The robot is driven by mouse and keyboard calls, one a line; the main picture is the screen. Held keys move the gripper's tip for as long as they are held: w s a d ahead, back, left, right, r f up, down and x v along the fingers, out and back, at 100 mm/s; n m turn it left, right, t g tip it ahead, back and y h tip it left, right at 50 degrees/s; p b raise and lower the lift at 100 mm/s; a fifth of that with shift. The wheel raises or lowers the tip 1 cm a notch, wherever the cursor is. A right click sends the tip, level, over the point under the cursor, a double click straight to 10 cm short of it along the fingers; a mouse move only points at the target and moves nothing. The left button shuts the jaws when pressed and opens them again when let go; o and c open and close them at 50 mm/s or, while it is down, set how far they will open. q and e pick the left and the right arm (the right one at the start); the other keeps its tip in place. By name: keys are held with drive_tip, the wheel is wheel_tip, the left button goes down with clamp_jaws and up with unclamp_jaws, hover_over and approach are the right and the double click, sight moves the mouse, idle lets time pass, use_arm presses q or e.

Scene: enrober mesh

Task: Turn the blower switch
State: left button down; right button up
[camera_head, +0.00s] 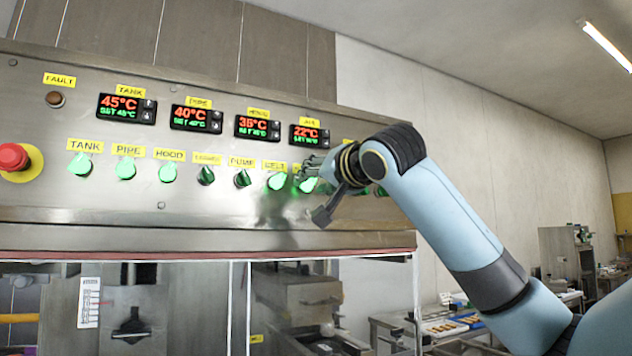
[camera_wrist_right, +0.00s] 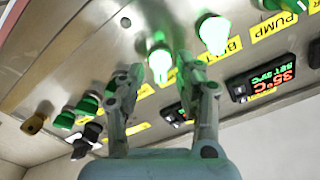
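The steel control panel (camera_head: 230,220) carries a row of green switches under yellow labels. The switch right of the BELT switch (camera_head: 277,181) glows green (camera_head: 308,185); its label is mostly covered by my right gripper (camera_head: 312,172). In the right wrist view this lit switch (camera_wrist_right: 160,62) shows between the fingertips of my right gripper (camera_wrist_right: 160,72). The fingers are apart, one on each side of it, and I see no clear contact. The lit BELT switch (camera_wrist_right: 214,35) is just to its right there. My left gripper is in neither view.
A red emergency button (camera_head: 13,157) sits at the panel's left end. Temperature displays (camera_head: 257,128) line the panel above the switches. Open room lies right of the panel.

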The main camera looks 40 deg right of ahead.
drive_tip(key=v, duration=0.7)
drive_tip(key=shift+s, duration=0.25)
drive_tip(key=shift+f, duration=0.1)
idle(0.4)
